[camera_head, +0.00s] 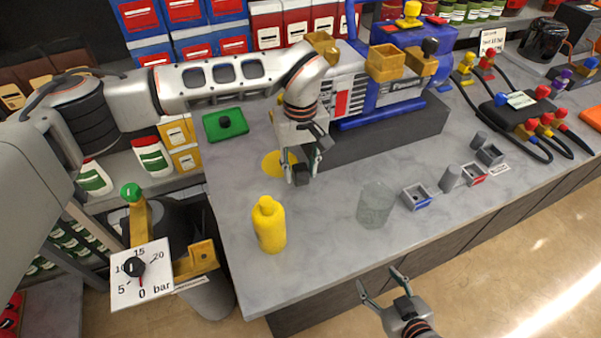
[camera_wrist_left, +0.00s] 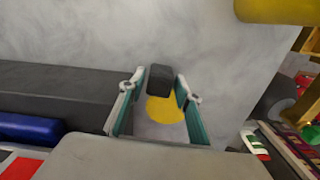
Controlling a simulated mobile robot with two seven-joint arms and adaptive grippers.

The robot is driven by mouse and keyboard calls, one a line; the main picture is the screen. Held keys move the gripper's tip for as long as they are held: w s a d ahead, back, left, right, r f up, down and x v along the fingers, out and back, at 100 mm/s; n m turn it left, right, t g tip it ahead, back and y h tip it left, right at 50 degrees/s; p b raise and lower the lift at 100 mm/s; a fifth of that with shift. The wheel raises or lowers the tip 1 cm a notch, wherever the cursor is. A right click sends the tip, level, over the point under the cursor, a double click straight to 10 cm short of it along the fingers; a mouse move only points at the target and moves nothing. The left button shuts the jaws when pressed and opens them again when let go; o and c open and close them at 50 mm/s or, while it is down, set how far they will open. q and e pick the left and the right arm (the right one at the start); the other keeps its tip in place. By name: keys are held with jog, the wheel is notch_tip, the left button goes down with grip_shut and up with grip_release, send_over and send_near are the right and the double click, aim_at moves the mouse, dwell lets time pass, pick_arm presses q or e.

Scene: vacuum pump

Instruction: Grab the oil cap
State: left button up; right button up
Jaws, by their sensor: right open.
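A small dark block, which looks like the oil cap (camera_head: 299,173), is between the fingertips of my left gripper (camera_head: 301,168). It also shows in the left wrist view (camera_wrist_left: 160,78), with a finger close on each side. My left gripper points down over the grey worktop and looks shut on it. A flat yellow disc (camera_head: 276,163) lies on the worktop beside and partly behind the fingers. My right gripper (camera_head: 385,287) is open and empty in front of the worktop's front edge. The blue pump (camera_head: 400,98) stands behind on a dark plinth.
A yellow bottle (camera_head: 269,228) and a clear glass beaker (camera_head: 375,205) stand near the front of the worktop (camera_head: 330,245). Small grey boxes (camera_head: 417,198) and hoses are further right.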

pick_arm(q)
jog(key=c, duration=0.9)
jog(key=shift+r, duration=0.1)
